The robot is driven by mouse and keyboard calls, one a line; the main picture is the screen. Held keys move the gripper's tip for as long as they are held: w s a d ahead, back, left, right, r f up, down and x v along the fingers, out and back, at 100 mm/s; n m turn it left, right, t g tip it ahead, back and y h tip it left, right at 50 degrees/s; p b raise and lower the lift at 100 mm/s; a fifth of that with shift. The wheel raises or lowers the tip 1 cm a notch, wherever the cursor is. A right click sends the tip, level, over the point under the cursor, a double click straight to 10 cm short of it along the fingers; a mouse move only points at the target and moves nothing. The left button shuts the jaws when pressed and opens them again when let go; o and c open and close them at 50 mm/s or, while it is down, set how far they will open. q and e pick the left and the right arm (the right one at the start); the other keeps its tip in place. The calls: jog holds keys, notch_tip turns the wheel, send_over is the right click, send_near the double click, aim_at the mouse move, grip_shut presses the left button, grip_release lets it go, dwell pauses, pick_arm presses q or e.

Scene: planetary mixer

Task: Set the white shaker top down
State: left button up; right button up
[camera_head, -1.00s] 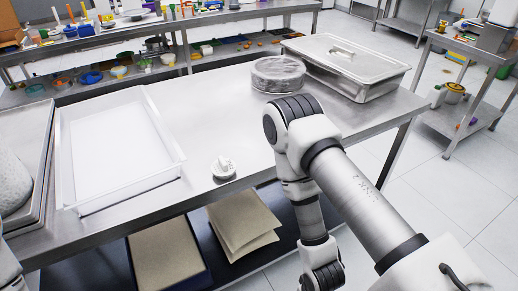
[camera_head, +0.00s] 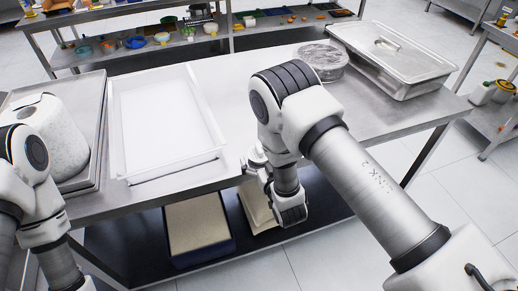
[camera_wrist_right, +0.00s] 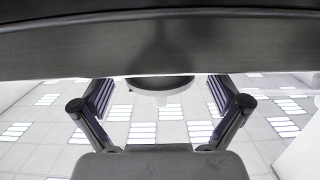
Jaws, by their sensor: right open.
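In the right wrist view my right gripper (camera_wrist_right: 160,86) has its two dark fingers spread wide. A round, pale thing with a dark face (camera_wrist_right: 160,97), which looks like the white shaker top, shows between them against the table edge, with gaps on both sides. In the head view my right arm reaches over the front edge of the steel table (camera_head: 235,110). Small white parts near the tray's front right corner are crowded by this arm, so I cannot tell the shaker top from the gripper there. My left arm is at the left edge; its gripper is out of view.
A white tray (camera_head: 117,150) lies left of my right arm. A speckled rounded thing (camera_head: 60,135) stands on a metal tray (camera_head: 98,95) at far left. A round clear-lidded container (camera_head: 322,62) and a lidded steel pan (camera_head: 385,65) stand at the back right. Boxes lie on the lower shelf.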

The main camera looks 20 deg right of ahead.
jog(key=shift+w+a, duration=0.1)
jog(key=shift+w, duration=0.65)
jog(key=shift+f, duration=0.15)
jog(key=c, duration=1.1)
jog(key=shift+c, duration=0.2)
